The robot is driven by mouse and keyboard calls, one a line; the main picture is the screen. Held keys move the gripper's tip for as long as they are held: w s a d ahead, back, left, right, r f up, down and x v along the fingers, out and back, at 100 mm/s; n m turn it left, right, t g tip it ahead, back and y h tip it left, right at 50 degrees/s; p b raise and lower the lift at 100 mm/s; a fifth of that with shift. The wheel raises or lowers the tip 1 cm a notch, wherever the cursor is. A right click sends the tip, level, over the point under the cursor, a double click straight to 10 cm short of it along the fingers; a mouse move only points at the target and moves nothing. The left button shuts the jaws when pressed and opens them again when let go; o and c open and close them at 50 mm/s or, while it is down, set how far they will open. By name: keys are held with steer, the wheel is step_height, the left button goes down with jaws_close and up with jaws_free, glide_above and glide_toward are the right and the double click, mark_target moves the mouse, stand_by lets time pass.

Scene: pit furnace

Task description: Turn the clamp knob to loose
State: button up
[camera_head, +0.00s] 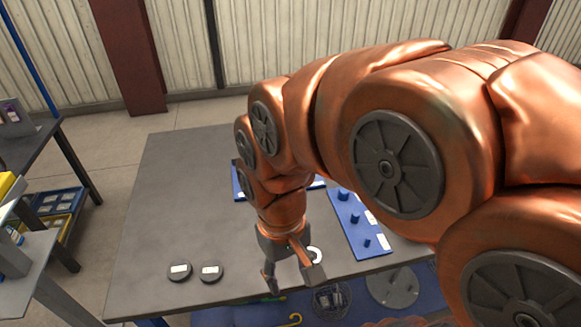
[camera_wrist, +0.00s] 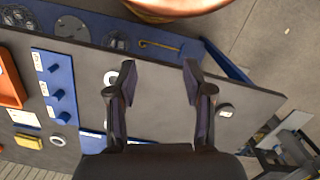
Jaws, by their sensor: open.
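I cannot tell for certain which thing is the clamp knob. Two dark round discs with white labels, the left one (camera_head: 180,271) and the right one (camera_head: 210,271), lie on the grey table near its front edge. One dark labelled disc (camera_wrist: 226,110) shows in the wrist view, right of my fingers. A blue board (camera_head: 364,244) carries several blue round pegs of different sizes; it also shows in the wrist view (camera_wrist: 46,60). My gripper (camera_head: 293,277) is open and empty above the table's front part, right of the discs. In the wrist view its fingers (camera_wrist: 160,72) point apart, with bare table between them.
A white ring (camera_head: 314,254) lies beside my gripper, partly hidden by it. A second blue board (camera_head: 238,184) lies farther back, partly behind my arm. A lower blue surface (camera_head: 240,314) with a yellow hook (camera_head: 291,320) is past the front edge.

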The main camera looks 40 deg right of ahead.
steer(key=w+d+f+m+b, duration=0.1)
steer(key=w+d+m, duration=0.3)
steer(key=w+d, duration=0.3)
steer(key=w+d+f+m+t+b, duration=0.1)
steer(key=w+d+m, duration=0.3)
steer(key=w, duration=1.2)
steer(key=w+d+f+m+b, duration=0.2)
steer(key=w+d+f+m, duration=0.1)
steer(key=w+d, duration=0.8)
steer(key=shift+w+d+f+m+t, duration=0.2)
steer(key=shift+w+d+m+t, duration=0.1)
steer(key=shift+d+m, duration=0.3)
steer(key=shift+w+d+f, duration=0.1)
steer(key=shift+f, duration=0.15)
step_height(320, 180, down, 7)
steer(key=shift+r+p, duration=0.15)
steer(key=shift+p, duration=0.55)
steer(key=shift+f, duration=0.45)
steer(key=c, duration=0.9)
